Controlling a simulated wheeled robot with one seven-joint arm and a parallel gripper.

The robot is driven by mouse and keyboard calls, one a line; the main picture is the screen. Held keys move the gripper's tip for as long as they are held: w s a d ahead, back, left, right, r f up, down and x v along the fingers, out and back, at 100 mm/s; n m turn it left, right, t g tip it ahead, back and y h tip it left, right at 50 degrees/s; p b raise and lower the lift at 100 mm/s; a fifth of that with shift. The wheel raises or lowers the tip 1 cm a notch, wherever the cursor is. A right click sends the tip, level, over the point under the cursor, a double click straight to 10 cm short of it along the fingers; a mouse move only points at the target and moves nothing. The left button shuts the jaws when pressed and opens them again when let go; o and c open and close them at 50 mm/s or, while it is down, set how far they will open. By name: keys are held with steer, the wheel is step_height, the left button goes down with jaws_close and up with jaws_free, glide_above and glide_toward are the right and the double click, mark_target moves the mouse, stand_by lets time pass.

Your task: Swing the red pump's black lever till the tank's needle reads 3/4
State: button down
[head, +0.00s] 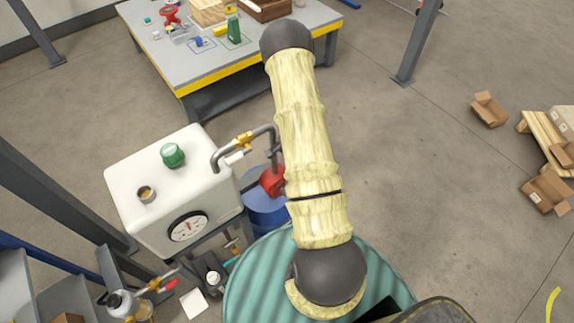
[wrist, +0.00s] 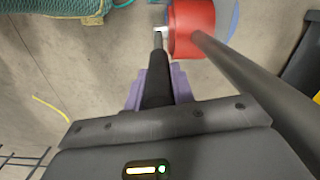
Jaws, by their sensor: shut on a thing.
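The red pump (head: 272,181) stands on a blue drum (head: 262,217) beside the white tank in the head view, partly hidden by my arm. It also shows at the top of the wrist view (wrist: 192,28). The pump's black lever (wrist: 157,88) runs down from a pale metal rod beside the pump. My gripper (wrist: 159,80) has its purple fingers on both sides of the lever, shut on it. In the head view my arm hides the gripper and lever. The white tank (head: 150,215) has a round gauge (head: 188,227); its small red needle points roughly upward, the exact reading too small to tell.
A grey pipe (head: 258,132) with a yellow valve joins tank and pump; a dark pipe (wrist: 255,85) passes right of my gripper. A workbench (head: 210,60) stands behind. Cardboard boxes (head: 545,190) lie far right. The floor between is clear.

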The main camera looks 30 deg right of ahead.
steer(key=shift+a, duration=0.25)
steer(key=c, duration=1.2)
jaws_free()
steer(key=shift+r, duration=0.15)
steer(key=r, duration=0.5)
steer(key=r+b, duration=0.1)
steer(key=r, duration=0.5)
steer(key=r+b, duration=0.1)
steer(key=r, duration=0.5)
steer(key=shift+d+r, duration=0.1)
steer(key=shift+d, duration=0.15)
steer(key=shift+c, duration=0.2)
